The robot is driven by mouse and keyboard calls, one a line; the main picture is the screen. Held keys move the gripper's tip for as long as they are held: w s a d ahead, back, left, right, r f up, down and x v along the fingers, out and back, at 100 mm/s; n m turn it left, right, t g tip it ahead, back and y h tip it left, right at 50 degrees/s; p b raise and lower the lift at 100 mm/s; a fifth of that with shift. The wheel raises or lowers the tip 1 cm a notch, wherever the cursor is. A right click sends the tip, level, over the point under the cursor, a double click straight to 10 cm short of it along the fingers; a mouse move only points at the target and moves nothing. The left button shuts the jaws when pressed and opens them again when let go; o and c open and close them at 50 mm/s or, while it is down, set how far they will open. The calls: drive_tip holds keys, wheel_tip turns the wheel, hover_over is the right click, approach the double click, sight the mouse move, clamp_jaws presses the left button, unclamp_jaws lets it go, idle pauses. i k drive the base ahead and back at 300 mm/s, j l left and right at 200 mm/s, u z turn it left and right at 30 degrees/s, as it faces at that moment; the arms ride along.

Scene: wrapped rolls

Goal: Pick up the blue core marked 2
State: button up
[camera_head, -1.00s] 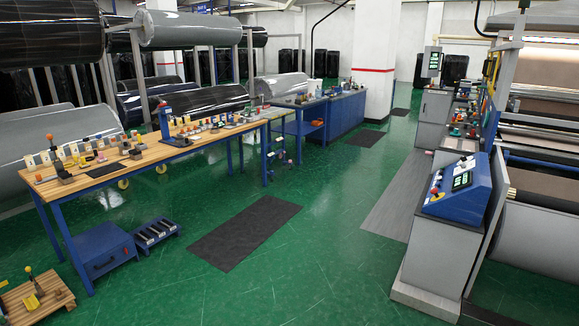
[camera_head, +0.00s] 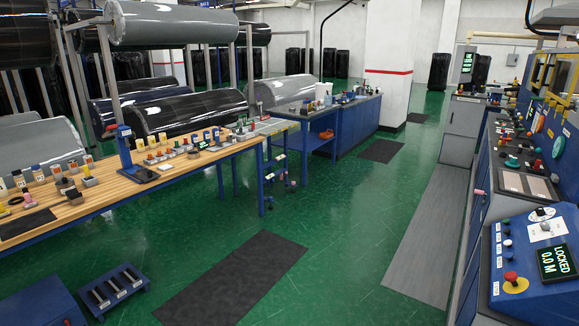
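I cannot make out a blue core marked 2 in this view. A wooden-topped workbench (camera_head: 108,196) with blue legs runs along the left side. Several small coloured pieces stand along it, some with pale labels too small to read. A tall blue stand (camera_head: 124,150) rises from the middle of the bench. My gripper is not in view.
A dark mat (camera_head: 235,280) lies on the open green floor. A blue rack (camera_head: 112,290) with dark bars sits on the floor at lower left. A blue control console (camera_head: 520,265) reading "LOCKED" stands at right. A blue cabinet (camera_head: 350,128) stands farther back.

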sight(206, 135)
drive_tip(key=i, duration=2.4)
drive_tip(key=i+l+u, duration=0.1)
drive_tip(key=i+u, duration=0.3)
drive_tip(key=i, duration=0.2)
drive_tip(key=i+l+u, duration=0.4)
drive_tip(key=i, duration=0.15)
drive_tip(key=i+l+u, duration=0.4)
drive_tip(key=i, duration=0.15)
drive_tip(key=i+l+u, duration=0.4)
drive_tip(key=l, duration=0.25)
drive_tip(key=i+l+u, duration=0.4)
drive_tip(key=l, duration=0.8)
drive_tip(key=i+j, duration=0.15)
drive_tip(key=i, duration=0.5)
drive_tip(key=i+j, duration=0.1)
drive_tip(key=i, duration=0.5)
drive_tip(key=i+j, duration=0.15)
drive_tip(key=i, duration=0.5)
drive_tip(key=i+j, duration=0.1)
drive_tip(key=i, duration=0.55)
